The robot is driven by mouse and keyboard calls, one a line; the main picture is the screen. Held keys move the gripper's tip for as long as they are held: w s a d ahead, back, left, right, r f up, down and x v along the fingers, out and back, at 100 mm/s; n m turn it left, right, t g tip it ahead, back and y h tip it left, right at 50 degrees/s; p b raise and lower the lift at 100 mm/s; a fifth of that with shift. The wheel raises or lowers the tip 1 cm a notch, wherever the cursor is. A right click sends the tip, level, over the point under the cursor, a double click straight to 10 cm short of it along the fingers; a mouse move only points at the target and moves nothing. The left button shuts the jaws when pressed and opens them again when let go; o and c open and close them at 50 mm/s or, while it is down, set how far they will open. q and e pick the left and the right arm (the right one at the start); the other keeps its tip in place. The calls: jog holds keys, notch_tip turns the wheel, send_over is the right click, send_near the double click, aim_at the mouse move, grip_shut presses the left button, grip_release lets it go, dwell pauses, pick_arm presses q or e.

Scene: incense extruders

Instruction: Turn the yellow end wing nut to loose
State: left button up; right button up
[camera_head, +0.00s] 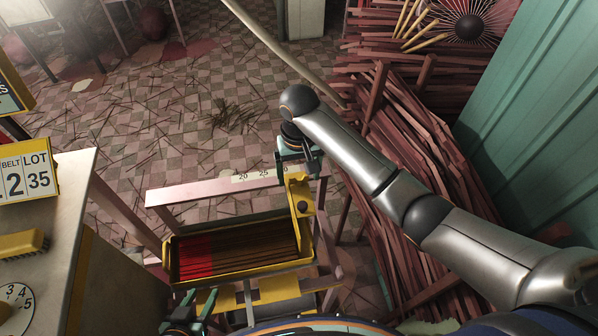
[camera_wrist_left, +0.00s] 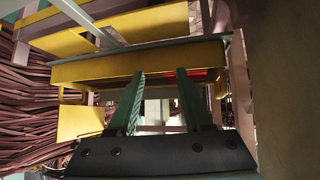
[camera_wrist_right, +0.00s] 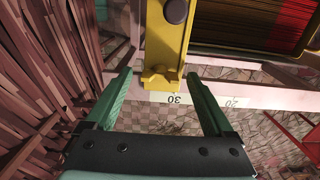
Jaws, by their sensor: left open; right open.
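The yellow end wing nut (camera_wrist_right: 160,77) sits at the end of a yellow bar (camera_wrist_right: 166,38) in the right wrist view, beside a white scale label. My right gripper (camera_wrist_right: 159,84) is open, with one green finger on each side of the nut and visible gaps between. In the head view my right gripper (camera_head: 298,160) is at the far end of the yellow bar (camera_head: 301,200) and partly hides the nut. My left gripper (camera_head: 195,302) is open near the front of the yellow tray (camera_head: 208,277). In the left wrist view its fingers (camera_wrist_left: 160,72) point at a yellow tray edge, holding nothing.
The tray holds dark sticks with a red section (camera_head: 195,256). A pink frame (camera_head: 200,190) with a numbered scale runs behind it. Piles of reddish sticks (camera_head: 400,130) lie on the right. A metal cabinet (camera_head: 60,260) with a dial stands on the left.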

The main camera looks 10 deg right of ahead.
jog(key=shift+c, duration=0.4)
jog(key=c, duration=1.3)
